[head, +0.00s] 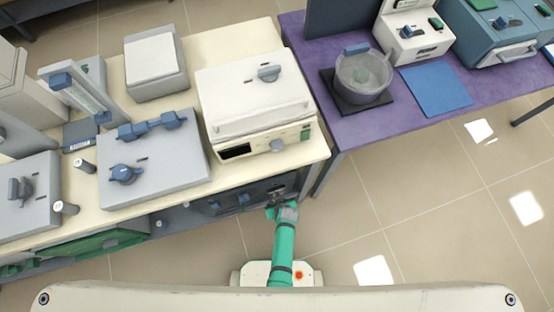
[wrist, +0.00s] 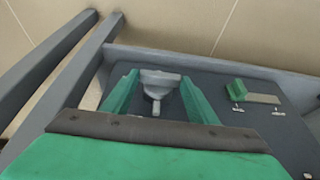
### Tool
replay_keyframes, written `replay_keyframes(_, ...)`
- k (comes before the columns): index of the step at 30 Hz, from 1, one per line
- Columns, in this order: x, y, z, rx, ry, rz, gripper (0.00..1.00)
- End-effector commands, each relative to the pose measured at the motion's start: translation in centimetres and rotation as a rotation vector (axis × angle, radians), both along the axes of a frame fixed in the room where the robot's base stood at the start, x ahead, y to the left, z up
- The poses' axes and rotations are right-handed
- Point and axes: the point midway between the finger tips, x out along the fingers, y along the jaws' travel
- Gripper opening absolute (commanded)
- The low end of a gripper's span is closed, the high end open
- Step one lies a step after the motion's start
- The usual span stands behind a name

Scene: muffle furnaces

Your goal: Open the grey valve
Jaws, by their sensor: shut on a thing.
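The grey valve (wrist: 160,80) has a T-shaped handle on a dark panel. In the wrist view it sits between the two green fingers of my gripper (wrist: 159,98), which are shut on it from either side. In the head view my gripper (head: 281,208) is at the right end of the dark panel (head: 225,200) below the cream bench top. There the grey valve is mostly hidden by the gripper and too small to make out well.
A green handle (wrist: 236,94) is on the same panel, right of my gripper. Grey bars (wrist: 70,75) run along the left. In the head view, a cream bench (head: 228,184) with several devices stands above the panel, and a purple table (head: 350,130) stands to the right. Tiled floor is clear at right.

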Motion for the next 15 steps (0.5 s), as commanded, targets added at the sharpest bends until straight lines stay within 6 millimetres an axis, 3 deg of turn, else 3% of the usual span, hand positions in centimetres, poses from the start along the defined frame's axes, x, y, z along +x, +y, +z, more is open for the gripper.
replay_keyframes(15, 0.46, -1.07, -0.13, 0.314, 0.1, -0.005, 0.31)
